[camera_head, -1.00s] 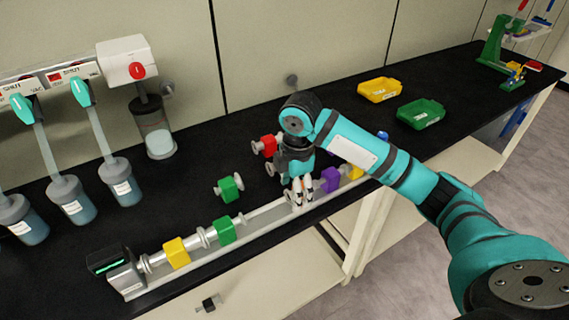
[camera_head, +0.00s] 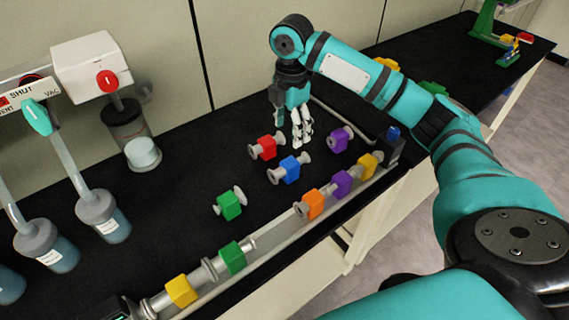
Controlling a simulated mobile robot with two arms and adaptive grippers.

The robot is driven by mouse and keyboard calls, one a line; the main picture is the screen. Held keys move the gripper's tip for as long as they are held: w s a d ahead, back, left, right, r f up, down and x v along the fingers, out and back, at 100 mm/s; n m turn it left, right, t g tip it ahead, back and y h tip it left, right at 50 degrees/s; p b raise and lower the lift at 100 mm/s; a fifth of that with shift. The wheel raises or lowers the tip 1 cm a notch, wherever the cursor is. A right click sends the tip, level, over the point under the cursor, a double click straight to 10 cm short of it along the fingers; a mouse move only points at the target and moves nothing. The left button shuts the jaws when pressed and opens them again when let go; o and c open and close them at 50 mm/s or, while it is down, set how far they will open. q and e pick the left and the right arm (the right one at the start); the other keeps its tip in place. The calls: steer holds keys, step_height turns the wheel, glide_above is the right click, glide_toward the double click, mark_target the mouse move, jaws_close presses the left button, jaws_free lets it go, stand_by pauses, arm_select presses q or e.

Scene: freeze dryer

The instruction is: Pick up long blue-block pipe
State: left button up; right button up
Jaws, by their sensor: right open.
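A blue-block pipe (camera_head: 290,169) lies on the black bench top, a blue block with grey flanged ends. My right gripper (camera_head: 301,141) is open and empty. It points down just behind the blue-block pipe, its fingertips apart from the block in the picture. How high the fingertips are above the bench I cannot tell. My left gripper is not in view.
A red-block pipe (camera_head: 267,147) is left of my right gripper, and a purple-block pipe (camera_head: 341,139) is to its right. A green-block pipe (camera_head: 229,205) lies further left. The front rail (camera_head: 272,236) holds several coloured-block pipes. Flasks (camera_head: 103,216) stand at the left.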

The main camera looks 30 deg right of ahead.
glide_above(289, 162)
steer(key=s, duration=0.1)
step_height(289, 162, down, 6)
steer(key=shift+r+p, duration=0.15)
steer(key=shift+p, duration=0.25)
step_height(289, 162, down, 3)
steer(key=shift+w+r, duration=0.1)
steer(key=shift+w, duration=0.05)
steer(key=shift+f+p, duration=0.4)
steer(key=shift+f, duration=0.5)
steer(key=f, duration=0.3)
steer(key=f+p, duration=0.1)
steer(key=shift+w+f, duration=0.25)
steer(key=shift+w, duration=0.05)
steer(key=shift+f, duration=0.15)
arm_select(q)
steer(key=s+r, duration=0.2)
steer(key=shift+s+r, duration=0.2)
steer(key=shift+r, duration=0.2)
arm_select(e)
jaws_close()
